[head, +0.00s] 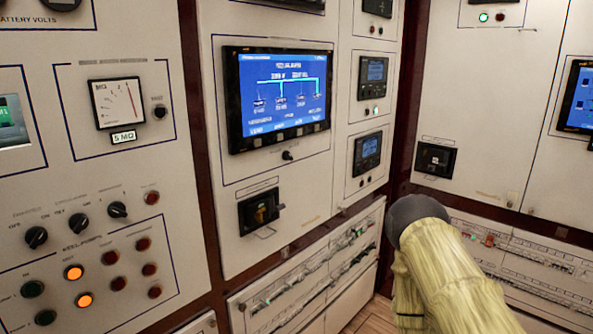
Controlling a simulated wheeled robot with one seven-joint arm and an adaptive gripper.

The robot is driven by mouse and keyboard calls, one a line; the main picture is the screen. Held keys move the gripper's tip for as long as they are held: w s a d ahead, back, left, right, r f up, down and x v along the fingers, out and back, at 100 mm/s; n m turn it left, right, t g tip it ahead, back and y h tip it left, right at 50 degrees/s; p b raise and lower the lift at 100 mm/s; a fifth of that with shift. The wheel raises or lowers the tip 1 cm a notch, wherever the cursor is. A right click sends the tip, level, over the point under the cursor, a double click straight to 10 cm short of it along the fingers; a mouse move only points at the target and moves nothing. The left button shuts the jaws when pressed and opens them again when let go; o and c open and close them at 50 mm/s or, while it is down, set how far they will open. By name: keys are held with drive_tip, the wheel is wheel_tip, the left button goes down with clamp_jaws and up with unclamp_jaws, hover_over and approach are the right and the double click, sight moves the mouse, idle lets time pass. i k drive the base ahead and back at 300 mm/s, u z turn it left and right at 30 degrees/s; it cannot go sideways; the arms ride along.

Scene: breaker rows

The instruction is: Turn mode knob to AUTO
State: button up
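Three black rotary knobs sit in a row on the left panel: a left knob (36,237), a middle knob (78,225) and a right knob (117,210). Small labels above them are mostly too blurred to read, and I cannot make out AUTO. I cannot tell which is the mode knob. Two smaller black knobs show: one beside the analog meter (159,111) and one under the blue screen (288,155). My arm, in a yellowish cover with a dark rounded joint, is at the lower right, apart from the knobs. My gripper is not visible.
The left panel has red and green buttons and two lit orange lamps (73,272). The middle panel carries a large blue screen (278,98) and a black-framed breaker handle (260,212). Breaker rows (310,275) run below. Nothing stands before the left panel.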

sight(287, 154)
drive_tip(key=u, duration=0.05)
drive_tip(key=k, duration=0.1)
drive_tip(key=z, duration=1.1)
drive_tip(key=i, duration=1)
drive_tip(key=u, duration=1.35)
